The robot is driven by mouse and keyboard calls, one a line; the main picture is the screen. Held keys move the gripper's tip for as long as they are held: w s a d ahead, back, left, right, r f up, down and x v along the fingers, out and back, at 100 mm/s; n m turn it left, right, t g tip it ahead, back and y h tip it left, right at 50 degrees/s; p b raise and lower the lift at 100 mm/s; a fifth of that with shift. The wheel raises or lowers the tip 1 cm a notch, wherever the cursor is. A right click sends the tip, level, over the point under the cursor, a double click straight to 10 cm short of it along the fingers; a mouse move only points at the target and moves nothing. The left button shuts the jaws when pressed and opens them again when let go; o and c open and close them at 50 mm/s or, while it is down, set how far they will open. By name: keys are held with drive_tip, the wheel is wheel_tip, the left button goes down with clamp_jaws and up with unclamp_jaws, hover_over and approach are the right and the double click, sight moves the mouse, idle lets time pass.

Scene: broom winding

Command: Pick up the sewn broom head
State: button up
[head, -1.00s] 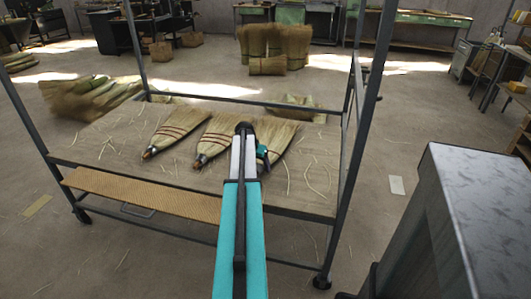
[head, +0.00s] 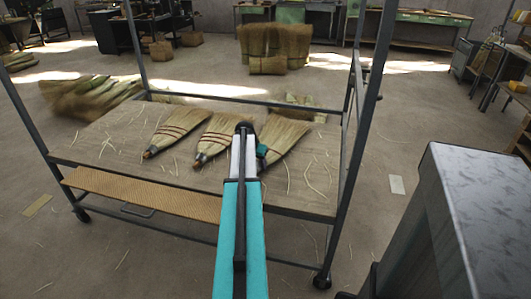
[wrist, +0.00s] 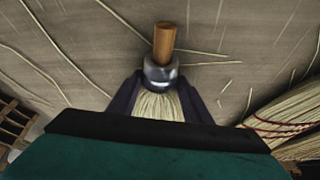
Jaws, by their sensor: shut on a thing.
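Three sewn broom heads of pale straw with dark red stitching show in the head view. The left one (head: 174,131) and the middle one (head: 217,138) lie flat on the cart's top. The right one (head: 287,137) is partly hidden behind my arm and gripper. My gripper (wrist: 160,97) is shut on this right broom head, just below its metal collar (wrist: 160,72) and wooden stub (wrist: 164,42). Its straw runs down between the dark fingers and out of sight behind the teal gripper body. I cannot tell whether it is clear of the cart top.
Another broom head (wrist: 292,118) is close at the right in the wrist view. A grey metal cabinet (head: 450,215) stands at the front right.

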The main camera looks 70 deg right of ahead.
drive_tip(key=shift+r, duration=0.15)
drive_tip(key=shift+c, duration=0.2)
drive_tip(key=shift+r, duration=0.4)
clamp_jaws()
wheel_tip(320, 180, up, 3)
drive_tip(key=shift+f, duration=0.1)
drive_tip(key=s+a, duration=0.1)
drive_tip(key=a, duration=0.4)
drive_tip(key=s+a, duration=0.1)
drive_tip(key=a, duration=0.4)
drive_tip(key=s+a+r, duration=0.1)
drive_tip(key=a, duration=0.4)
drive_tip(key=shift+s+a+r, duration=0.1)
drive_tip(key=shift+s+a, duration=0.15)
drive_tip(key=shift+s, duration=0.15)
drive_tip(key=shift+w, duration=0.1)
